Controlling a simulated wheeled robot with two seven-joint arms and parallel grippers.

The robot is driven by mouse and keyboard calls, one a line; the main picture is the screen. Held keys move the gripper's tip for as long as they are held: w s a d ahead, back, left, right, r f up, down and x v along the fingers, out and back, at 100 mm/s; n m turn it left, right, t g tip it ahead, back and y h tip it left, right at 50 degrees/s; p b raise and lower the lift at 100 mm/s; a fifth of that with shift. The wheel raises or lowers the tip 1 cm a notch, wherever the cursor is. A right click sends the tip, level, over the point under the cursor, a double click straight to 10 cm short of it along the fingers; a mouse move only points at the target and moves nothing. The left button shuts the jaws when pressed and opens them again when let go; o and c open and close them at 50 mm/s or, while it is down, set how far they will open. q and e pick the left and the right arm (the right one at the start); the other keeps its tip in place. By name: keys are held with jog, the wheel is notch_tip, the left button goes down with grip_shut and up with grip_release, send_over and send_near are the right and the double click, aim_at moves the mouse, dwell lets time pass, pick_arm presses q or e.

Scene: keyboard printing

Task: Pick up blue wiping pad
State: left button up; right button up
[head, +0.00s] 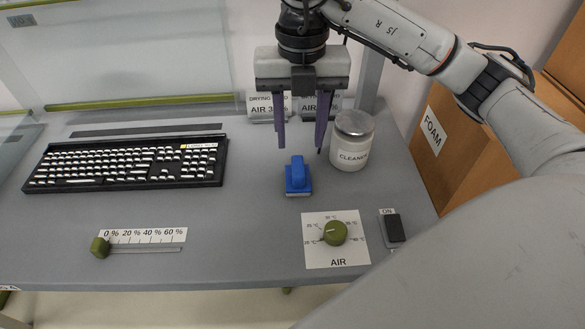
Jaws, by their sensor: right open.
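The blue wiping pad (298,178) lies on the grey table, right of the keyboard and in front of the cleaner jar. It has a raised blue grip on top and a flat base with a pale lower edge. My right gripper (301,148) points down with its two dark purple fingers spread apart and nothing between them. In the head view its fingertips show just behind and above the pad, apart from it. The exact height over the table is hard to tell. My left gripper is not in view.
A cleaner jar (351,142) stands close to the right finger. A black keyboard (125,163) lies left. A green AIR dial (336,233), an ON switch (394,228) and a slider (101,247) are near the front edge. A FOAM box (450,150) stands at right.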

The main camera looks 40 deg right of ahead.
aim_at(298, 165)
notch_tip(298, 165, down, 3)
jog(key=shift+s+r, duration=0.15)
jog(key=shift+w+a+f, duration=0.1)
jog(key=shift+f, duration=1.35)
jog(key=shift+w+f, duration=0.1)
jog(key=shift+f, duration=1.35)
grip_shut()
